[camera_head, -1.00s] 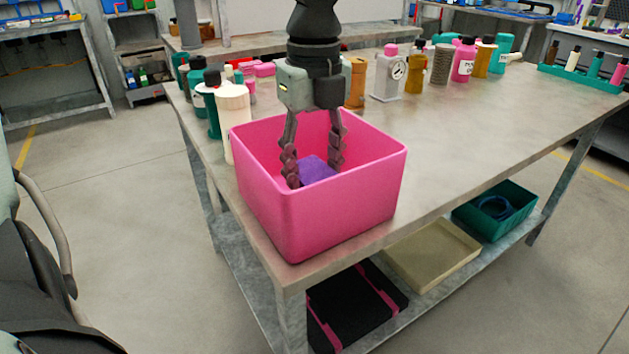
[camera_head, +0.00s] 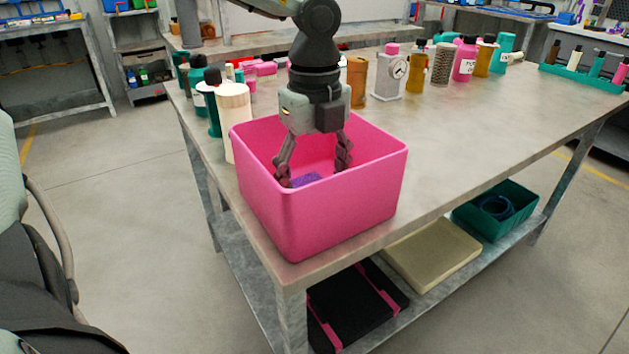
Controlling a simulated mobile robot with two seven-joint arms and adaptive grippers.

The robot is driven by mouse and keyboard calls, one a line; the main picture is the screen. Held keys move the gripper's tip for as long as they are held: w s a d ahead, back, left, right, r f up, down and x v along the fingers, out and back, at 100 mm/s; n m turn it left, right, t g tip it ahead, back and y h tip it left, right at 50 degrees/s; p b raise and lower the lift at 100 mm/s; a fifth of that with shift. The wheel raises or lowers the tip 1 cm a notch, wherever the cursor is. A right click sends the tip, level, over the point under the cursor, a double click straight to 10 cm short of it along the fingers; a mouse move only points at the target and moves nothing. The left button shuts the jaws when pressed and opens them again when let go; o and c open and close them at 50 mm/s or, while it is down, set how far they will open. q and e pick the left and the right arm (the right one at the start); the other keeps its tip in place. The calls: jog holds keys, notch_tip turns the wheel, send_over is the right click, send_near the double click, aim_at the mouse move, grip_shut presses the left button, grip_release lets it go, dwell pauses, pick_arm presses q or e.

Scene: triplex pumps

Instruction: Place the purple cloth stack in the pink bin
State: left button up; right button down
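The purple cloth stack (camera_head: 306,180) lies low inside the pink bin (camera_head: 320,217), mostly hidden by the bin's front wall. The bin stands upright on the near left corner of the metal table. My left gripper (camera_head: 314,172) points down into the bin from above. Its two fingers are spread apart on either side of the cloth, with a gap visible between them. Whether a fingertip still touches the cloth is hard to tell. My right gripper is not in view.
A white cylinder (camera_head: 234,120) stands close to the bin's left side. The table's right part (camera_head: 480,125) is clear. The lower shelf holds a beige tray (camera_head: 432,254) and a green bin (camera_head: 497,211).

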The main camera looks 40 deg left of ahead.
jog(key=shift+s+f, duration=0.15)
pick_arm(q)
jog(key=shift+r, duration=0.1)
jog(key=shift+w+r, duration=0.1)
jog(key=shift+r, duration=0.65)
notch_tip(320, 180, up, 10)
jog(key=shift+r, duration=0.25)
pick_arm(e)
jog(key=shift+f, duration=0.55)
